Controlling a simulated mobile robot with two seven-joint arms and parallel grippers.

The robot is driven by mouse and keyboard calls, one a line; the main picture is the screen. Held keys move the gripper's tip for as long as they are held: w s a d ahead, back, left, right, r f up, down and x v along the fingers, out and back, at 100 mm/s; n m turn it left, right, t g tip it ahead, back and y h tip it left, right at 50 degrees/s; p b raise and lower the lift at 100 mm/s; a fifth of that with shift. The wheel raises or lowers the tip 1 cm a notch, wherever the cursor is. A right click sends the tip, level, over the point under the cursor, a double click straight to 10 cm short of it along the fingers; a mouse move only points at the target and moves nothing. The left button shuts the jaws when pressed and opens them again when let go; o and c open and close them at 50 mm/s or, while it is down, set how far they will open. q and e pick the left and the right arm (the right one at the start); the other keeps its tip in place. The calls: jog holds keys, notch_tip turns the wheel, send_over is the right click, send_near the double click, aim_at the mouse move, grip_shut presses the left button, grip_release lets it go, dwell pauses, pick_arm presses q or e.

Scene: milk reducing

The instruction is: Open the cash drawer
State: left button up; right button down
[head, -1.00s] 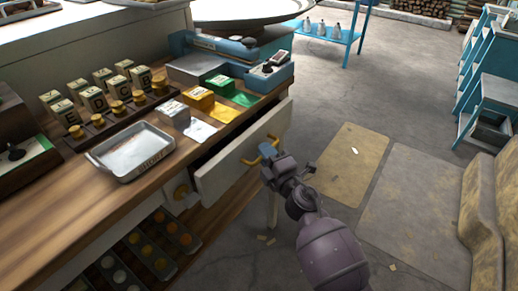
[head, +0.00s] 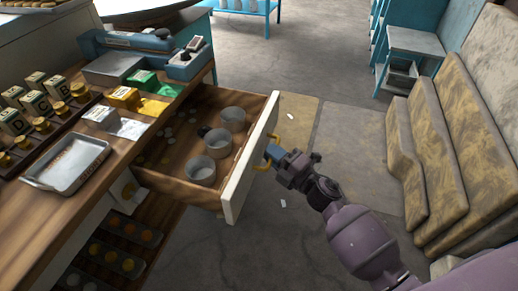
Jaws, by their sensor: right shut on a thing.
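The cash drawer (head: 245,178) juts well out of the wooden counter, with its white front facing right. Inside it are three round metal cups (head: 217,145), some coins and a small dark thing. My right gripper (head: 272,155) is shut on the drawer's yellow handle (head: 261,162), on the outer side of the front. The gripper partly hides the handle. My left gripper is not in view.
The counter (head: 40,223) holds a metal tray (head: 68,163), several small boxes and a blue scale (head: 140,40). Yellowish cushioned seating (head: 450,140) stands at the right. Open floor lies between it and the drawer.

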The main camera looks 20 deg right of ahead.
jog(key=shift+s+d, duration=0.25)
jog(key=shift+d, duration=0.05)
jog(key=c, duration=1.2)
grip_release()
jog(key=v, duration=1)
jog(key=shift+s+d, duration=0.2)
jog(key=shift+s, duration=0.15)
